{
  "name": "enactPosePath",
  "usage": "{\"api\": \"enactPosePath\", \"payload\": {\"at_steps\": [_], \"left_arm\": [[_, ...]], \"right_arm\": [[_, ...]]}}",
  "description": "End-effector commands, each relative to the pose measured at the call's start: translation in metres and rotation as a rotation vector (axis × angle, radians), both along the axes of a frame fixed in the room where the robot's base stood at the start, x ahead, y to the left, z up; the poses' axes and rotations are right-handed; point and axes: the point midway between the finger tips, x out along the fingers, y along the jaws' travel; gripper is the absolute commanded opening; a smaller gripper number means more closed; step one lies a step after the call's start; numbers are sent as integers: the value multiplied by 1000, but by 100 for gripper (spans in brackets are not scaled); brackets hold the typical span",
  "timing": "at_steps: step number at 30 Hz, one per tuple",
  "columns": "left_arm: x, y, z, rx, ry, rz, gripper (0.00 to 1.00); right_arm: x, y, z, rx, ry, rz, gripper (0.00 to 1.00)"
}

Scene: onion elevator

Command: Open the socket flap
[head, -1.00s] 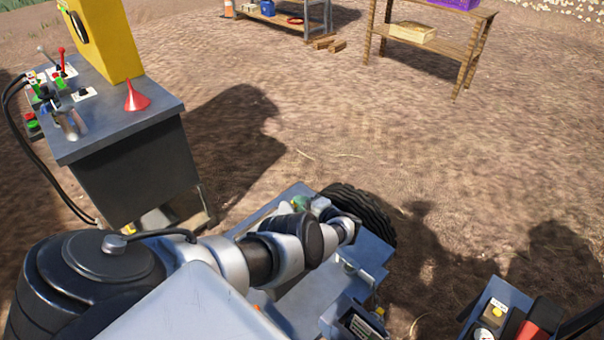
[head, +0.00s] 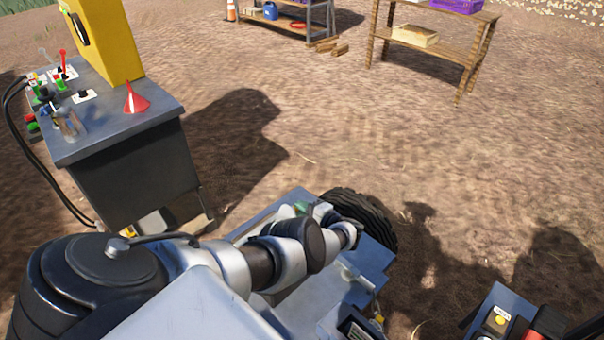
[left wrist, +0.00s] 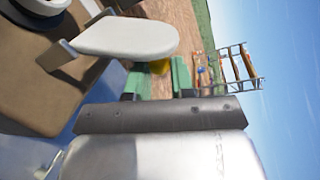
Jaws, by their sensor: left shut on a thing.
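My left arm crosses the lower middle of the head view. Its gripper is mostly hidden behind my own wrist; a bit of green (head: 303,207) shows past it. In the left wrist view the green fingers of my left gripper (left wrist: 156,78) stand a little apart, with a small yellow thing (left wrist: 158,67) in the gap. A pale rounded plate (left wrist: 125,37) overlaps the top of one finger. I cannot tell which part is the socket flap. My right gripper is not in view.
A black tyre (head: 362,215) lies beyond my arm. A wooden shelf (head: 437,50) stands far back. The dirt ground between is clear.

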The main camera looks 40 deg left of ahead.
Motion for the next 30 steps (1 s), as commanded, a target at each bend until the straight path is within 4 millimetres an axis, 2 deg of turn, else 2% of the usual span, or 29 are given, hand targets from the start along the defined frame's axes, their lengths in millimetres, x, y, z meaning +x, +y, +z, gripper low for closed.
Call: {"api": "enactPosePath", "payload": {"at_steps": [1,8,9,13,23,26,30], "left_arm": [[-7,-2,-8,-12,13,8,0],[-7,-2,-8,-11,13,8,0],[-7,-2,-8,-11,13,8,28],[-6,-2,-6,-9,11,7,48],[-3,-3,-2,-4,5,3,49],[-2,-13,0,-5,5,2,49],[-2,-39,4,-7,5,1,49]], "right_arm": [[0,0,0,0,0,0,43],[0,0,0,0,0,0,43],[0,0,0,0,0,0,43],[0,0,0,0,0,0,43],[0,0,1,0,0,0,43],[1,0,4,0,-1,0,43],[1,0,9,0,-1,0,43]]}}
